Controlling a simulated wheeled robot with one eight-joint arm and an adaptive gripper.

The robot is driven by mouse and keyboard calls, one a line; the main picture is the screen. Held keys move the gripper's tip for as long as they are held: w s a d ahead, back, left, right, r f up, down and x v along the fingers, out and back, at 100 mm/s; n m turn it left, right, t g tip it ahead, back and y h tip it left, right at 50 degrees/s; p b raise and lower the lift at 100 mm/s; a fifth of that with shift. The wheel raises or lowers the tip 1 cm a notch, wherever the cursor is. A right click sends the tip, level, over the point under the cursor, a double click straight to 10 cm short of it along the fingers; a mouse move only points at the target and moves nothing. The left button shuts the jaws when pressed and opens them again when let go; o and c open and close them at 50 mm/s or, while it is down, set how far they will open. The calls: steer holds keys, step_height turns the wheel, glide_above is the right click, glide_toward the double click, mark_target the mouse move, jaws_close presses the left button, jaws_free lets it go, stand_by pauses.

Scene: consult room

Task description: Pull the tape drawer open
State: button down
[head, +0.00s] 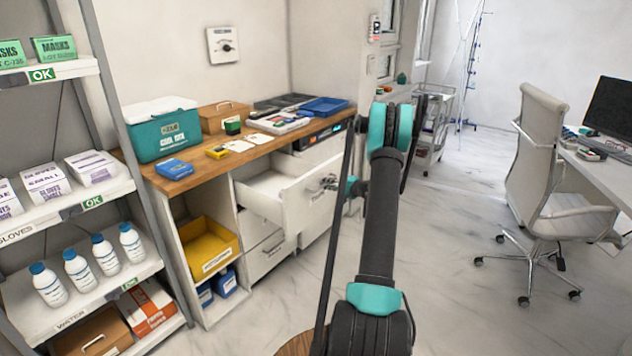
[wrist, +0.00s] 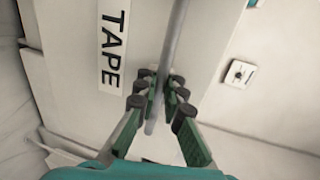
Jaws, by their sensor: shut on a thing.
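The tape drawer (head: 306,207) stands pulled out from the white cabinet under the wooden counter, and its pale inside shows from above. Its white front carries a TAPE label (wrist: 112,48) in the wrist view. My gripper (wrist: 160,92) is shut on the grey bar handle (wrist: 178,40), with fingers on both sides of the bar. In the head view my gripper (head: 332,183) is at the drawer front, small and partly hidden by my arm. The part of the drawer nearest my arm is also hidden.
The counter (head: 190,181) holds a teal cooler box (head: 160,138), a blue tray (head: 325,107) and small boxes. Closed drawers (head: 267,254) lie below. An open shelf with a yellow bin (head: 207,247) is at left. Floor is clear toward the office chair (head: 545,170).

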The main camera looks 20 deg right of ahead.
steer(key=shift+v, duration=0.9)
steer(key=shift+f, duration=0.2)
steer(key=c, duration=1.9)
jaws_free()
steer(key=v, duration=1.2)
